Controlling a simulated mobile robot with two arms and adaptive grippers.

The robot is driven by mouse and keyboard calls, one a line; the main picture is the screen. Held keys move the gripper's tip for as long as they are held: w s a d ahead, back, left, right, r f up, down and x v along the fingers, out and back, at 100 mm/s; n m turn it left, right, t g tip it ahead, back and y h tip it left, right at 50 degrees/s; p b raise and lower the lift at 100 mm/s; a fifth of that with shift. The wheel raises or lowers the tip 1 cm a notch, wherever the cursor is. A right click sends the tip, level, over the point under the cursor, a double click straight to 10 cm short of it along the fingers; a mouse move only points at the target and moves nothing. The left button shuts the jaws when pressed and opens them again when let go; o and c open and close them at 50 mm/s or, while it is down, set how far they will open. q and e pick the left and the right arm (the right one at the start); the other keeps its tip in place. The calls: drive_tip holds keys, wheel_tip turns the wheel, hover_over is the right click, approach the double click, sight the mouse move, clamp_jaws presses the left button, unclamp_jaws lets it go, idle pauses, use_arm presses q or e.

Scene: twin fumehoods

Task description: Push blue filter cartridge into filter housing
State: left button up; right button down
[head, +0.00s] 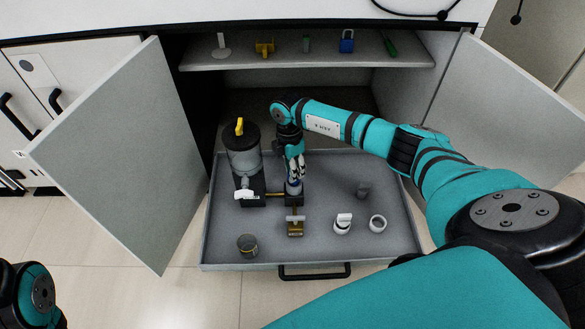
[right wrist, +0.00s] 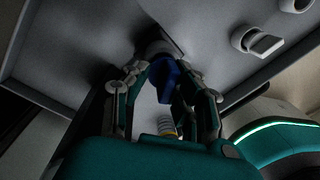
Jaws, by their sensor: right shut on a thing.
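The blue filter cartridge (head: 294,188) is between the fingertips of my right gripper (head: 294,172), low over the pulled-out drawer. In the right wrist view, the fingers of my right gripper (right wrist: 165,88) close on both sides of the blue cartridge (right wrist: 164,76). In the head view, a dark fitting (head: 291,200) lies right under the cartridge and looks like the filter housing. Fingers hide the contact, so I cannot tell how deep the cartridge sits. My left gripper is out of view.
A clear canister with black lid and yellow knob (head: 243,150) stands left of the gripper. A brass valve (head: 295,227), white cap (head: 343,223), white ring (head: 377,223) and small cup (head: 247,245) lie in the drawer (head: 225,267). A shelf (head: 300,62) overhangs behind; open doors flank both sides.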

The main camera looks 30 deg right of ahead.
drive_tip(key=shift+f+b, duration=0.35)
drive_tip(key=shift+f, duration=0.35)
drive_tip(key=c, duration=1)
unclamp_jaws()
drive_tip(key=r, duration=0.4)
drive_tip(key=w+r, duration=0.1)
drive_tip(key=r, duration=0.6)
drive_tip(key=shift+w+r, duration=0.15)
drive_tip(key=shift+r, duration=0.25)
